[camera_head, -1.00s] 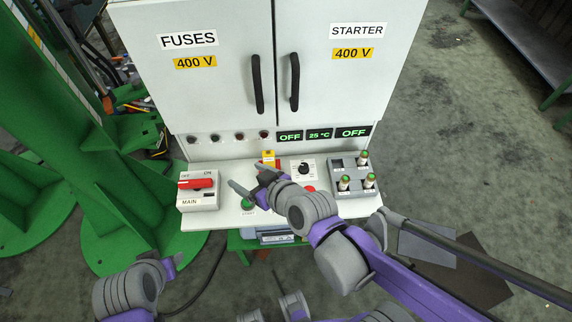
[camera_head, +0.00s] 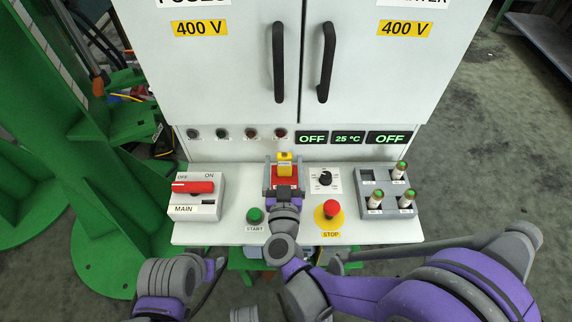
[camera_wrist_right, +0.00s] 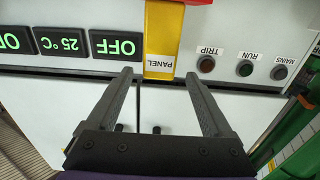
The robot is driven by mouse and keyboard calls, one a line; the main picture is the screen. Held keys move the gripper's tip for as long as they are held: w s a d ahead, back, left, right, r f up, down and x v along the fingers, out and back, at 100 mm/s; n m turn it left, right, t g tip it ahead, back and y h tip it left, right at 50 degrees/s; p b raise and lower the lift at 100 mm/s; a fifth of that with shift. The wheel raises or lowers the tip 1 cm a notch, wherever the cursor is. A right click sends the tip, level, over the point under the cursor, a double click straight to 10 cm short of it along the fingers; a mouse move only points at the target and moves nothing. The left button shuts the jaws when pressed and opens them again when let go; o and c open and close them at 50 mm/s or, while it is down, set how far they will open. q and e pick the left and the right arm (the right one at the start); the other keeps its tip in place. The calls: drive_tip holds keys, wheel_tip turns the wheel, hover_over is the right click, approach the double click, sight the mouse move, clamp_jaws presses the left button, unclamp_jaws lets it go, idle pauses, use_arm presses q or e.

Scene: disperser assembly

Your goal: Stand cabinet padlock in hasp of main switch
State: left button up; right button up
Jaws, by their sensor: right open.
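The yellow padlock (camera_head: 285,161) stands in a red holder (camera_head: 285,177) at the middle of the panel's shelf. In the right wrist view the padlock (camera_wrist_right: 160,40) shows as a yellow block labelled PANEL; its shackle cannot be made out. My right gripper (camera_head: 285,165) is open at the padlock, with one finger on each side; the right wrist view shows the fingertips (camera_wrist_right: 158,76) apart, near the padlock's labelled end. The main switch (camera_head: 197,196) is at the shelf's left, its red handle lying level toward OFF. Its hasp is not clearly seen. My left gripper is out of view.
A green START button (camera_head: 255,215), a red STOP button (camera_head: 331,209), a black knob (camera_head: 325,178) and a grey fuse block (camera_head: 387,192) share the shelf. The cabinet doors with black handles (camera_head: 279,62) rise behind. The shelf between switch and holder is mostly clear.

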sight(284, 153)
drive_tip(key=w, duration=0.6)
drive_tip(key=shift+w+d+f, duration=0.1)
drive_tip(key=shift+d, duration=0.05)
clamp_jaws()
